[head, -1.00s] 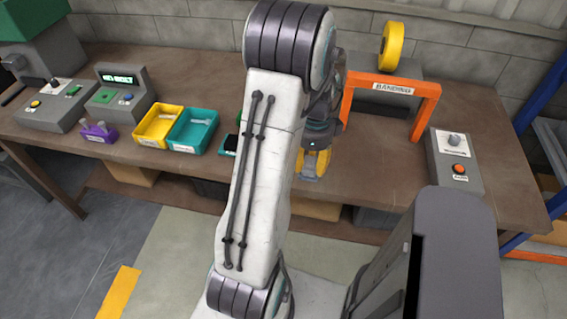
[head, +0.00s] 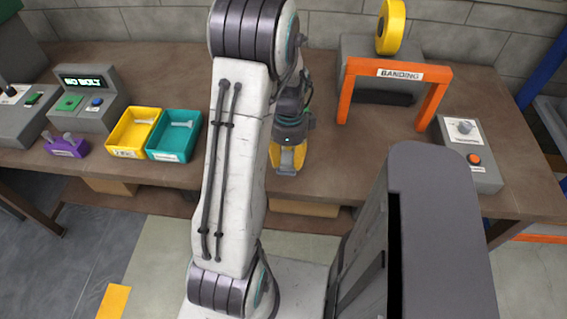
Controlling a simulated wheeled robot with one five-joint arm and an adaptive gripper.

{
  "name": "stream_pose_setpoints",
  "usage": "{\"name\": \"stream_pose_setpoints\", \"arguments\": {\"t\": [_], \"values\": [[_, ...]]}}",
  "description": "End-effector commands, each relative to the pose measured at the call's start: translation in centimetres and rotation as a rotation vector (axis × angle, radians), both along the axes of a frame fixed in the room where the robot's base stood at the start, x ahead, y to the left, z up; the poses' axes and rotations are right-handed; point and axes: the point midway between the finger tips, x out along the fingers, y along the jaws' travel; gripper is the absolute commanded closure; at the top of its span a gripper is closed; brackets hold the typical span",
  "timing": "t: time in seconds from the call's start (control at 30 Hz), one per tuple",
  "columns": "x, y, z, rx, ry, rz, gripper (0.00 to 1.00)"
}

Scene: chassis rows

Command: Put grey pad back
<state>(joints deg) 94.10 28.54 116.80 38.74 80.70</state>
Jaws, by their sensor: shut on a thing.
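My gripper (head: 287,157) has yellow fingers and points down over the front part of the brown bench (head: 335,182), right of the teal bin. It is shut on a small grey piece (head: 286,170) at its fingertips, which looks like the grey pad. The fingers hide most of it, and I cannot tell whether it touches the bench. My white arm crosses the middle of the view and hides the bench behind it.
Left are a purple holder (head: 66,146) and a console reading "NO BOLT" (head: 85,81). Right are the orange "BANDING" frame (head: 433,104) and a grey button box (head: 470,157). Bench between gripper and button box is clear.

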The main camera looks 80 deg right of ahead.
Motion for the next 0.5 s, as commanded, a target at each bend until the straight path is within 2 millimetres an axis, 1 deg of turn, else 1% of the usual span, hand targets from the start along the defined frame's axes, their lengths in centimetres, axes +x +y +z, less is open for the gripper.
{"name": "stream_pose_setpoints", "arguments": {"t": [0.03, 0.2, 0.47, 0.5], "values": [[-0.2, 0.1, -1.1, 0.002, -0.001, -0.003, 0.97], [-0.9, 0.3, -2.7, -0.001, -0.001, -0.011, 0.97], [-1.0, 0.3, -2.6, 0.000, -0.001, -0.011, 0.97], [-1.0, 0.3, -2.6, 0.000, -0.001, -0.011, 0.59]]}}
